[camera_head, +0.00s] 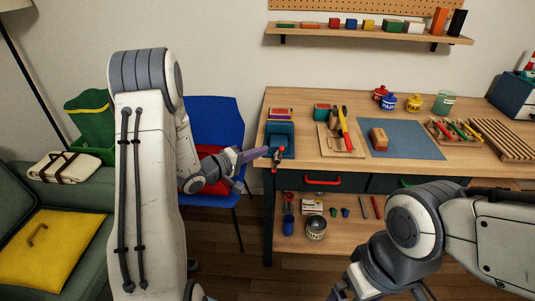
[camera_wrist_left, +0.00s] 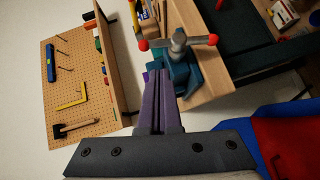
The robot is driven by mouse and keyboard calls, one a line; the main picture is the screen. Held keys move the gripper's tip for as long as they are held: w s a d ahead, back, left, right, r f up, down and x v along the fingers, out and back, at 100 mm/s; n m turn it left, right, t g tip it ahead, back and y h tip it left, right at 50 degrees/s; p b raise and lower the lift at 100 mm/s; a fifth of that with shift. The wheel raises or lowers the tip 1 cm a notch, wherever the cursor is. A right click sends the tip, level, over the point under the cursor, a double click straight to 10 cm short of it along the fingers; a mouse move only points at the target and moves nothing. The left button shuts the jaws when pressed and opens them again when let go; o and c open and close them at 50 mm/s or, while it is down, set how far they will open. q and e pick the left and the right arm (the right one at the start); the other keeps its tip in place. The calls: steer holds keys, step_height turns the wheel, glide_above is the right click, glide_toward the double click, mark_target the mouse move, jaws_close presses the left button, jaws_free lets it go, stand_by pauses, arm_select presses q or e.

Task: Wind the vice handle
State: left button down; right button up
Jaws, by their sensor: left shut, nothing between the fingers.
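The teal vice (camera_head: 283,133) is at the left front corner of the workbench. Its grey handle bar with red end knobs (camera_head: 277,157) hangs at the front of the vice and tilts in this view. In the left wrist view the handle (camera_wrist_left: 180,41) lies across the screw, a red knob at each end, with the vice body (camera_wrist_left: 183,75) behind. My left gripper (camera_head: 264,151) is shut and empty, its purple fingertips (camera_wrist_left: 157,75) close to the vice; contact is unclear. My right gripper (camera_head: 380,288) is low at the bottom edge, its fingers mostly cut off.
Below is a shelf (camera_head: 340,232) with cans and tools.

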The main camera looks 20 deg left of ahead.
mark_target(278, 158)
arm_select(q)
steer(key=shift+w+d+f, duration=0.15)
steer(key=shift+d, duration=0.5)
steer(key=shift+w+d+f, duration=0.15)
steer(key=shift+d, duration=0.45)
steer(key=shift+r+p, duration=0.15)
steer(key=shift+p, duration=0.5)
